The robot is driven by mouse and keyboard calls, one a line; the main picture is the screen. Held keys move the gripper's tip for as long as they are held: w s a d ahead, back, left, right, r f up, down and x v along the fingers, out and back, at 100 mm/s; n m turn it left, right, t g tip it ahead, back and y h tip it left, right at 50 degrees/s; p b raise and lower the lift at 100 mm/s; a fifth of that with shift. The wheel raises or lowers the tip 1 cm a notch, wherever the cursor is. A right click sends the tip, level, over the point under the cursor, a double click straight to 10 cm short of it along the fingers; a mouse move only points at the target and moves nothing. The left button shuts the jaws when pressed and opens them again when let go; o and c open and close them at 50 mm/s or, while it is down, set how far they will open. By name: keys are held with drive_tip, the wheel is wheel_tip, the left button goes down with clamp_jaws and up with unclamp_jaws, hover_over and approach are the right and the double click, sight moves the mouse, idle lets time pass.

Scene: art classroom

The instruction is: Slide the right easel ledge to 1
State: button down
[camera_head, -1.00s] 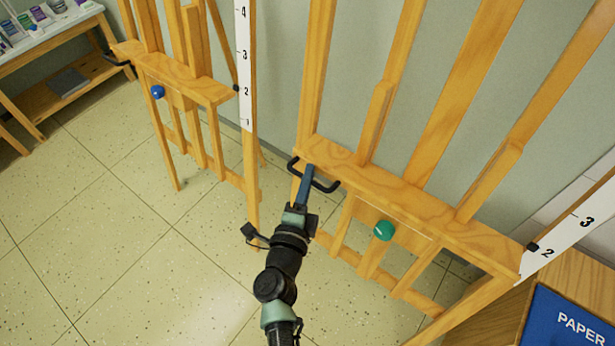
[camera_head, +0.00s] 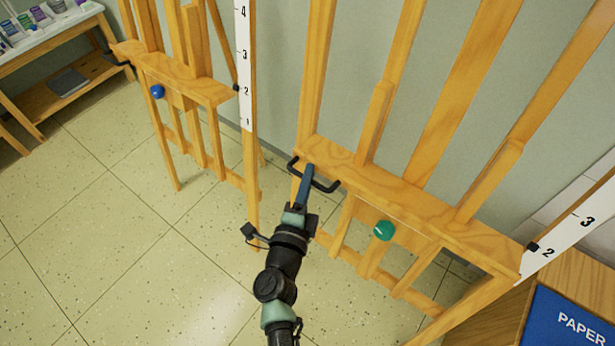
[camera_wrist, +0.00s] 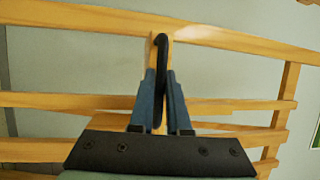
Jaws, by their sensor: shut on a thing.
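The right easel ledge (camera_head: 420,207) is a wooden bar across the right easel. It has a black handle (camera_head: 327,187) at its left end and a green knob (camera_head: 384,230) below its middle. A black pointer (camera_head: 533,247) at its right end stands beside the 2 on the white scale (camera_head: 574,228); the 1 is not visible there. My gripper (camera_head: 309,170) is shut on the black handle. In the wrist view, the blue fingers close on the dark handle (camera_wrist: 161,50), and the ledge's wood shows behind it.
The left easel (camera_head: 185,82), with a blue knob (camera_head: 158,92) and its own white scale (camera_head: 243,60), stands to the left. A blue PAPER box (camera_head: 570,325) sits at the bottom right. A table (camera_head: 55,45) stands at the far left. Tiled floor (camera_head: 110,230) lies open at left.

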wheel_tip(320, 180, down, 10)
drive_tip(key=s+a+b, duration=0.1)
drive_tip(key=b, duration=0.7)
drive_tip(key=shift+s+f, duration=0.25)
drive_tip(key=shift+s, duration=0.1)
drive_tip(key=shift+a+f, duration=0.1)
drive_tip(key=c, duration=0.9)
unclamp_jaws()
drive_tip(key=shift+r, duration=0.2)
drive_tip(key=p+v, duration=0.1)
drive_tip(key=v, duration=1.2)
